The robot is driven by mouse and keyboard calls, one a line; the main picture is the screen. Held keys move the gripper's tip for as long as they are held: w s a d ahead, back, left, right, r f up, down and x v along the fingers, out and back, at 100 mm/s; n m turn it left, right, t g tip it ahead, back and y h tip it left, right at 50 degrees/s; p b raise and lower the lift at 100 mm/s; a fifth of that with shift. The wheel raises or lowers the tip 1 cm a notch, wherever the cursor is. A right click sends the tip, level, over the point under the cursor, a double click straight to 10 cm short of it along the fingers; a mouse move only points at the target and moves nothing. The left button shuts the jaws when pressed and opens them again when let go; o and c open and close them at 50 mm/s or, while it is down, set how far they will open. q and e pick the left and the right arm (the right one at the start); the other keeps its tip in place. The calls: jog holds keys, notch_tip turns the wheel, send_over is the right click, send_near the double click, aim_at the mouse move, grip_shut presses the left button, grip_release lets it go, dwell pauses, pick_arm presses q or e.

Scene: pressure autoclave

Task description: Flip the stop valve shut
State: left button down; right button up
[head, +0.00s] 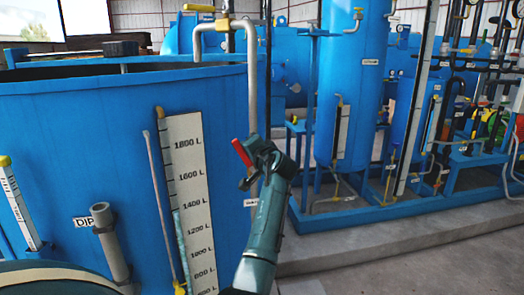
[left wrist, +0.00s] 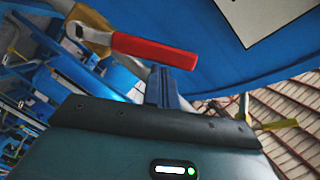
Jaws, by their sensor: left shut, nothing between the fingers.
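The stop valve's red lever (head: 242,152) shows at the pipe in front of the big blue tank in the head view. In the left wrist view the red lever (left wrist: 150,49) runs from a brass-coloured valve body (left wrist: 88,24) at upper left, sloping slightly down to the right. My left gripper (head: 247,178) is shut and empty beside the lever. The gripper hides most of the valve body in the head view. My right gripper is not in view.
The blue tank (head: 80,130) with a litre scale (head: 187,170) fills the left. A grey pipe (head: 252,80) with a yellow-handled tap (head: 199,8) rises behind my gripper. Blue vessels (head: 350,90) on a frame stand at right. The floor (head: 420,255) at lower right is clear.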

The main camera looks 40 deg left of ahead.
pick_arm(q)
jog(key=s+a+f+n+t+h, duration=0.2)
jog(key=s+a+f+n, duration=0.3)
jog(key=n, duration=0.5)
jog(key=shift+s+f+h, duration=0.45)
jog(key=shift+f+h, duration=0.15)
jog(key=shift+f, duration=0.75)
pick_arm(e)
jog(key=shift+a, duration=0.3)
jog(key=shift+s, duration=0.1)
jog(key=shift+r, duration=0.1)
pick_arm(q)
jog(key=s+d+r+p, duration=0.2)
jog(key=s+d+r, duration=0.4)
jog(key=d, duration=0.1)
jog(key=shift+s+r, duration=0.15)
jog(key=shift+r, duration=0.15)
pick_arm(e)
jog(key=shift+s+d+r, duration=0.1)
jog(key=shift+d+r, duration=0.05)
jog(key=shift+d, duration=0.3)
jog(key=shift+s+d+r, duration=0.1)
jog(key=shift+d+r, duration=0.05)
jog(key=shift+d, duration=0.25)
